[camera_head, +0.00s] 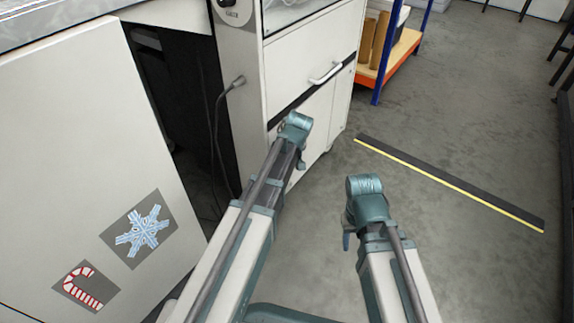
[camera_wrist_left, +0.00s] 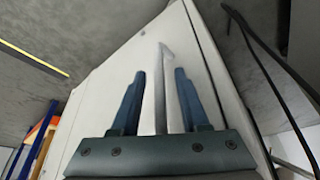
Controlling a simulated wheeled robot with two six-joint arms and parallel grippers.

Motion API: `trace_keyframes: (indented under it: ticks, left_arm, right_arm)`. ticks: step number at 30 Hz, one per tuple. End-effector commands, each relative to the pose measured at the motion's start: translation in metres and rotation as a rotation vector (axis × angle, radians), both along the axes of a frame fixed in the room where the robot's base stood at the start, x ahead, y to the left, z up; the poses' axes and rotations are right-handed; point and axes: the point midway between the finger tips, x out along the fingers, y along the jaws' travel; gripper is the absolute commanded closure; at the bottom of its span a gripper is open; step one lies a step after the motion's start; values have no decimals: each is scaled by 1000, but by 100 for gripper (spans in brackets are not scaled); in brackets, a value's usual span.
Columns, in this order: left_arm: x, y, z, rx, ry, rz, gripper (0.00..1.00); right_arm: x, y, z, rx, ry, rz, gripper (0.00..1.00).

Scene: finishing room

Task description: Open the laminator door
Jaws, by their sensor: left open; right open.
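The laminator, a white cabinet-like machine (camera_head: 248,120), stands at the upper middle of the head view. Its front has an upper panel with a pale bar handle (camera_head: 326,73), a dark gap, and a lower panel (camera_head: 318,118) partly hidden by my left arm. In the left wrist view my left gripper (camera_wrist_left: 160,72) is open, its two blue fingers on either side of a pale bar (camera_wrist_left: 160,100) before a white panel. I cannot tell whether this is the same handle or whether the fingers touch it. My right gripper (camera_head: 350,234) is open and empty over the floor, apart from the laminator.
A white panel (camera_head: 60,150) with snowflake and candy-cane pictures fills the left. A cable (camera_head: 219,115) hangs beside the laminator. A blue-and-orange shelf (camera_head: 400,50) stands at the back. A black-and-yellow strip (camera_head: 450,180) lies on the open floor to the right.

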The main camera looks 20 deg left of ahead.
Motion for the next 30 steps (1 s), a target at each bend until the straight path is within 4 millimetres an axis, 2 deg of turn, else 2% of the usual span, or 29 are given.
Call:
trace_keyframes:
  ticks: [8, 15, 16, 30]
  left_arm:
    - [1, 0, -1, 0, 0, 0, 55]
    - [1, 0, -1, 0, 0, 0, 98]
    - [1, 0, -1, 0, 0, 0, 100]
    - [0, 0, -1, 0, 0, 0, 100]
  right_arm:
    - [0, 0, -1, 0, 0, 0, 50]
    - [0, 0, -1, 0, 0, 0, 50]
    - [0, 0, -1, 0, 0, 0, 50]
    - [0, 0, -1, 0, 0, 0, 50]
